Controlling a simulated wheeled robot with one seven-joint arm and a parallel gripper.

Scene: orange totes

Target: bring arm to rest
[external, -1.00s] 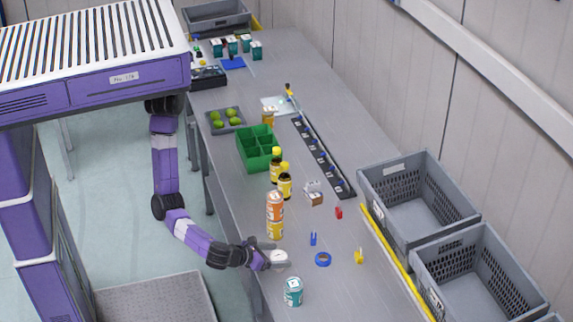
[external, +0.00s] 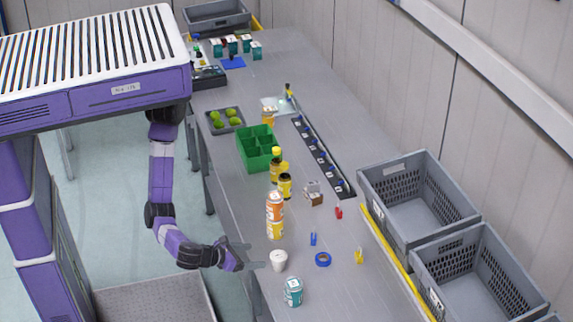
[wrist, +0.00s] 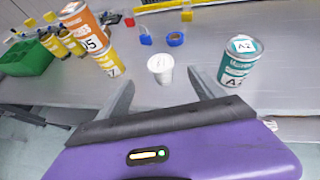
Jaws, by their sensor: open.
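My gripper (external: 250,256) is open and empty at the near edge of the grey table (external: 330,298). In the wrist view its two fingers (wrist: 157,92) are spread wide. A white cup (external: 278,260) stands upright just beyond the fingertips. The cup also shows in the wrist view (wrist: 160,68), centred between the fingers and apart from them. My arm hangs bent beside the table, with the forearm low and pointing towards the table edge.
Stacked orange and yellow cans (external: 275,214) stand behind the cup. A teal can (external: 293,291) stands in front. Blue tape (external: 323,259) lies to the right. A green bin (external: 258,149) and grey crates (external: 415,200) stand farther off.

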